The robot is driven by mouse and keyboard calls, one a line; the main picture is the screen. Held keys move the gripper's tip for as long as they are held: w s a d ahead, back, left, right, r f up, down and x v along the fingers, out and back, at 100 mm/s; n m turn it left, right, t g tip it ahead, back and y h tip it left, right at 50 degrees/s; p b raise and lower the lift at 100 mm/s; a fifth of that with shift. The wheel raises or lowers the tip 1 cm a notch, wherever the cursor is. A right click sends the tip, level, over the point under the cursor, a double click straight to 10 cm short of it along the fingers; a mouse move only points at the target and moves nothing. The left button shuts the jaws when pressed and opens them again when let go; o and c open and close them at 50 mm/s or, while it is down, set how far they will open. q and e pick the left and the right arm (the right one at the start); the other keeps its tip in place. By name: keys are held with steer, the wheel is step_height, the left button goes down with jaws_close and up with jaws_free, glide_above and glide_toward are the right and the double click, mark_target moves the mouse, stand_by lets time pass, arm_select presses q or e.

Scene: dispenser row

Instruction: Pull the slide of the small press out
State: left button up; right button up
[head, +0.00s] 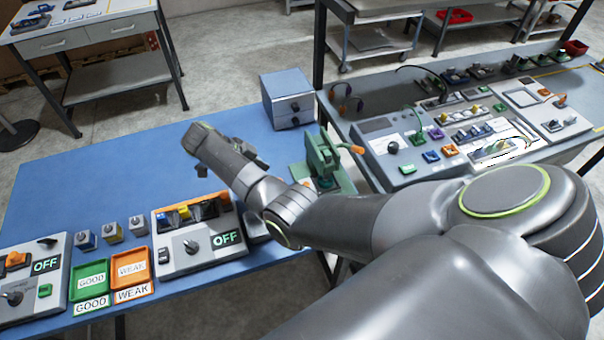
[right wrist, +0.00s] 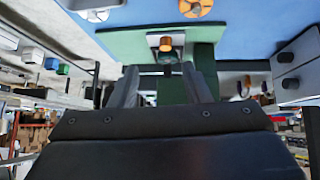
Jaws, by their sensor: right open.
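The small press (head: 322,158) is green and stands upright at the right end of the blue table, with an orange-tipped lever on its right. A small orange knob (head: 305,182) shows low on its left side; the slide itself is mostly hidden by my arm. In the right wrist view the green press (right wrist: 125,44) lies ahead, with an orange knob (right wrist: 166,43) just beyond my fingertips. My right gripper (right wrist: 160,68) is open, its fingers apart and pointing at the press, nothing seen between them but the view of it. My left gripper is not in view.
The blue table (head: 90,175) carries a grey drawer box (head: 288,97) behind the press. Control boxes, a green tray (head: 89,276) and an orange tray (head: 131,268) stand at the front left. A grey panel bench (head: 380,125) is close on the right. The table's middle left is clear.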

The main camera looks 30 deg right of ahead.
steer(key=shift+m+h, duration=0.5)
steer(key=shift+m, duration=0.3)
steer(key=b+x, duration=0.2)
steer(key=x, duration=0.1)
steer(key=b+x, duration=0.2)
steer(key=x, duration=0.1)
steer(key=b+x, duration=0.3)
steer(key=shift+w+d+r, duration=0.15)
steer(key=shift+w+d, duration=0.15)
steer(key=shift+d, duration=0.1)
steer(key=x, duration=0.3)
steer(key=shift+s+r+b, duration=0.1)
steer(key=shift+b, duration=0.3)
steer(key=shift+s+d+f+p, duration=0.2)
steer(key=shift+d+f+p, duration=0.25)
steer(key=shift+d+p, duration=0.2)
steer(key=shift+s+d+f, duration=0.1)
steer(key=shift+d+f, duration=0.15)
steer(key=shift+f, duration=0.05)
jaws_close()
